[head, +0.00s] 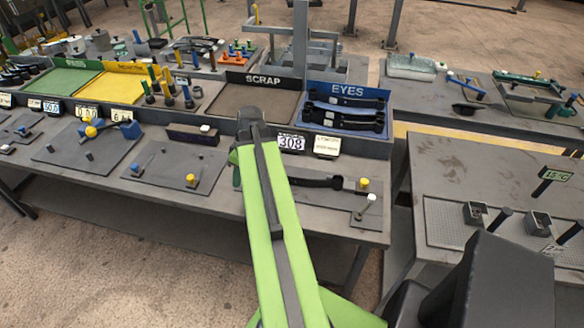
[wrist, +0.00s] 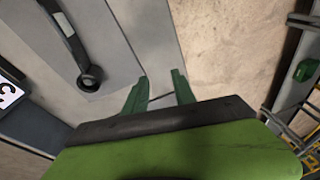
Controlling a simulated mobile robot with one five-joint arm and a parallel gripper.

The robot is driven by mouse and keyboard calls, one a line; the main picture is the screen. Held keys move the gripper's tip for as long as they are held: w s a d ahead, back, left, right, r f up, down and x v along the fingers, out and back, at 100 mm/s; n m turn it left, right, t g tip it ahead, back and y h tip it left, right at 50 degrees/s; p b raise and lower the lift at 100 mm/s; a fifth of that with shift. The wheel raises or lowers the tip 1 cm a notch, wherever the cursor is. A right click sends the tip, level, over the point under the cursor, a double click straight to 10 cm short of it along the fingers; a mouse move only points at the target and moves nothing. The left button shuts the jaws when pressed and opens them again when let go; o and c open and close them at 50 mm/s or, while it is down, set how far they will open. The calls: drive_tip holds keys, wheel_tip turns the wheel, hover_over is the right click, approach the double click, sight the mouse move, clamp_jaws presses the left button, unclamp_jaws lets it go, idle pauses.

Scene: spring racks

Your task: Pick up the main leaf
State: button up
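A dark leaf (head: 316,182) lies on a grey plate on the front bench, just right of my arm in the head view. My arm hides its left part. In the wrist view a dark leaf with a round rolled end (wrist: 78,50) lies at the upper left, on a grey surface. I cannot tell whether this is the main leaf. My gripper (wrist: 163,86) has two green fingers, spread apart with nothing held between them. The leaf is left of the fingers and not touching them. In the head view my arm mostly hides the gripper.
The blue EYES tray (head: 318,89) behind holds several dark leaves. The SCRAP tray (head: 236,80) beside it looks empty. A yellow knob (head: 363,184) and a white-topped lever (head: 367,204) stand right of the leaf. A display reading 308 (head: 291,143) stands behind it.

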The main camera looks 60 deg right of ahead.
drive_tip(key=s+d+r+t+p, duration=0.1)
drive_tip(key=s+d+r+p, duration=0.15)
drive_tip(key=s+d, duration=0.25)
drive_tip(key=s+d+r+p, duration=0.1)
drive_tip(key=s+d+r, duration=0.2)
drive_tip(key=s+d, duration=0.25)
drive_tip(key=n+t+p, duration=0.1)
approach(292, 179)
drive_tip(key=shift+h, duration=0.3)
drive_tip(key=b+x, duration=0.5)
drive_tip(key=b, duration=0.6)
drive_tip(key=shift+a, duration=0.2)
drive_tip(key=shift+w, duration=0.1)
drive_tip(key=b+x, duration=0.5)
drive_tip(key=shift+f, duration=0.2)
drive_tip(key=shift+r, duration=0.2)
clamp_jaws()
